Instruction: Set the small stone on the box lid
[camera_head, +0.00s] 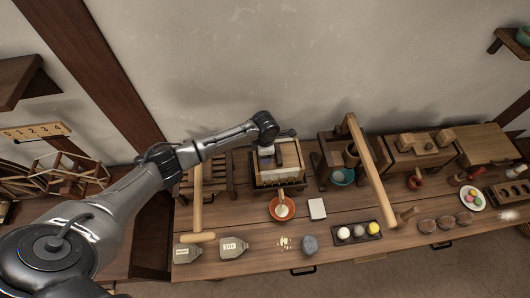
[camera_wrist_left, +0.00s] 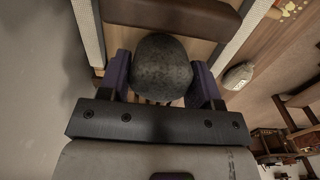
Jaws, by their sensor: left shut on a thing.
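My left gripper (camera_head: 277,153) reaches over a wooden box (camera_head: 278,182) at the back of the bench. In the left wrist view its purple-padded fingers (camera_wrist_left: 160,78) are shut on a dark grey, rounded, speckled stone (camera_wrist_left: 162,60). The held stone is mostly hidden by the gripper in the head view. Below it in the wrist view are a light wooden surface (camera_wrist_left: 207,52) and a dark brown bar (camera_wrist_left: 185,14). I cannot tell whether the stone touches the wood. A separate grey stone (camera_head: 310,244) lies at the bench's front. My right gripper is not in view.
An orange bowl (camera_head: 273,210) and a white block (camera_head: 317,209) stand just in front of the box. A tall mallet-like wooden beam (camera_head: 370,170) rises to the right. Two labelled grey bags (camera_head: 232,249) lie front left. The bench's front middle has some clear wood.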

